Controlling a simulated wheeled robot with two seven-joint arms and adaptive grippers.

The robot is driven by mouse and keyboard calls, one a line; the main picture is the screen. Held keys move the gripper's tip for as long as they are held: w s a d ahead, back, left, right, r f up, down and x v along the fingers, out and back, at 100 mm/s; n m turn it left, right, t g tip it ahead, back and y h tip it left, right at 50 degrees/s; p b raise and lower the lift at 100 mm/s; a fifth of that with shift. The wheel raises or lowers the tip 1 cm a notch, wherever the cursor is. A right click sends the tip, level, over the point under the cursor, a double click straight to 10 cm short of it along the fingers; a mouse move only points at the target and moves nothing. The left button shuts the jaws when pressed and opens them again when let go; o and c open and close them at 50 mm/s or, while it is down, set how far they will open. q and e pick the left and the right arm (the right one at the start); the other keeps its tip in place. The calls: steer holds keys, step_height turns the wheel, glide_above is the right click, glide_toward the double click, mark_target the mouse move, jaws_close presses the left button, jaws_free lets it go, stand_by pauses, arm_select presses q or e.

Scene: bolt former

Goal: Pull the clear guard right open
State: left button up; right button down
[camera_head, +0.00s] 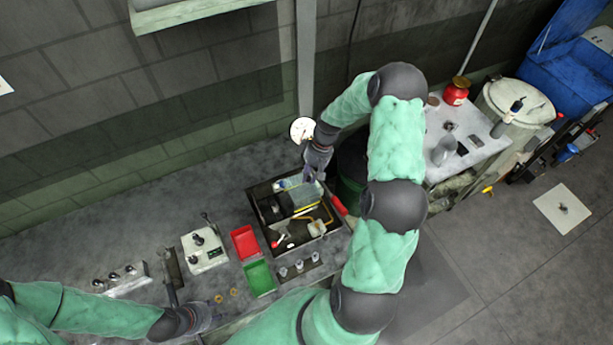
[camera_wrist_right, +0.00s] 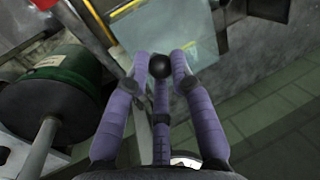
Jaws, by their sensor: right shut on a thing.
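The clear guard appears to be the pale, see-through panel with a yellow edge (camera_head: 298,194) over the open dark machine box (camera_head: 262,222). In the right wrist view a pale bluish panel with a yellow edge (camera_wrist_right: 150,28) lies just beyond the fingers. My right gripper (camera_head: 312,172) is at the back right of the box, by the panel's far end. In the wrist view its purple fingers (camera_wrist_right: 161,68) are closed around a black ball knob (camera_wrist_right: 160,66). How the knob joins the panel is hidden. My left gripper (camera_head: 205,318) is low at the bench front; its fingers are unclear.
A red tray (camera_head: 245,242) and a green tray (camera_head: 259,278) sit left of the box. A white control box (camera_head: 203,250) stands further left. A round gauge (camera_head: 302,129) is behind my right gripper. A dark green drum (camera_wrist_right: 50,95) stands close by.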

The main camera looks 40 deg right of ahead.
steer(key=c, duration=1.1)
jaws_free()
steer(key=shift+s+d, duration=0.1)
steer(key=shift+d, duration=0.2)
steer(key=shift+r, duration=0.2)
steer(key=v, duration=1.1)
steer(key=shift+d+r, duration=0.15)
steer(key=shift+r, duration=0.1)
steer(key=shift+s, duration=0.1)
